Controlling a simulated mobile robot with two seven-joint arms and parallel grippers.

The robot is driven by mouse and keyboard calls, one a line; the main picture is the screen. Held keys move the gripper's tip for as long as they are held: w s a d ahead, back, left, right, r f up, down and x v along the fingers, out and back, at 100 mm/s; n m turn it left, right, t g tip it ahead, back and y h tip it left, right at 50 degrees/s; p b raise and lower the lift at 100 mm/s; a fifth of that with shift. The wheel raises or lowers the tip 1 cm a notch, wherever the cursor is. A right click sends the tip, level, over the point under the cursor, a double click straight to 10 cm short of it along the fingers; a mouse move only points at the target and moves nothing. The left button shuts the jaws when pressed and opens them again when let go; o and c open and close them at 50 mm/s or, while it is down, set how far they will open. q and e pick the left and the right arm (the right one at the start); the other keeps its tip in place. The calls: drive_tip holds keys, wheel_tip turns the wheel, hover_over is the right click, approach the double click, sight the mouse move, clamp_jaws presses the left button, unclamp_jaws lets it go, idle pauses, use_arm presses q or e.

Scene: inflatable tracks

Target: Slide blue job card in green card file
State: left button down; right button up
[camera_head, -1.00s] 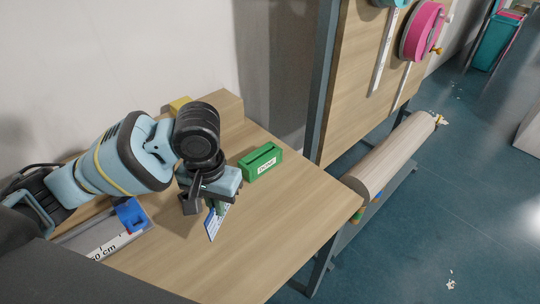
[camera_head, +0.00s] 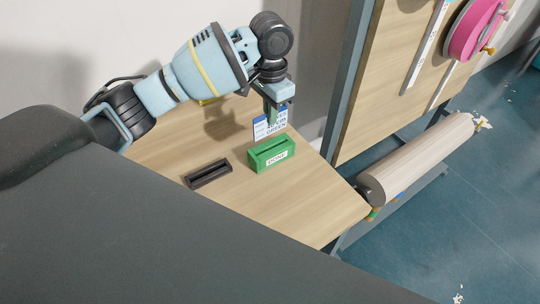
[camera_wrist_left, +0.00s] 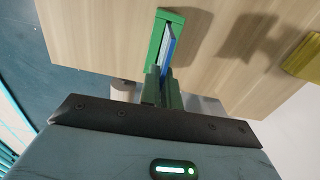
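The blue job card (camera_head: 270,126) is blue and white with printed text. My left gripper (camera_head: 271,108) is shut on its upper part and holds it upright. The green card file (camera_head: 270,157), a narrow box with a top slot and a white label, stands on the table. In the head view the card is just above and behind the file. In the left wrist view my left gripper (camera_wrist_left: 162,88) points toward the file (camera_wrist_left: 156,38), and the card (camera_wrist_left: 167,53) shows nearly edge-on over it. I cannot tell whether the card touches the file. My right gripper is not in view.
A dark slotted holder (camera_head: 208,174) stands on the wooden table (camera_head: 290,205), left of the green file. A yellow block (camera_wrist_left: 303,58) shows in the left wrist view. A wooden panel (camera_head: 385,75) and a large pale roll (camera_head: 420,160) lie to the right.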

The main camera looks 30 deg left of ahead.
use_arm(q)
drive_tip(key=shift+w+a+f, duration=0.1)
drive_tip(key=shift+w+f, duration=0.05)
drive_tip(key=shift+f, duration=1.5)
drive_tip(key=shift+w+d+f, duration=0.1)
drive_tip(key=shift+w+f, duration=0.05)
drive_tip(key=shift+f, duration=1.45)
drive_tip(key=shift+w+a+f, duration=0.1)
drive_tip(key=shift+w+f, duration=0.05)
drive_tip(key=shift+f, duration=1.5)
drive_tip(key=shift+f, duration=0.1)
drive_tip(key=c, duration=1.6)
unclamp_jaws()
wheel_tip(320, 180, up, 12)
drive_tip(key=shift+r, duration=0.15)
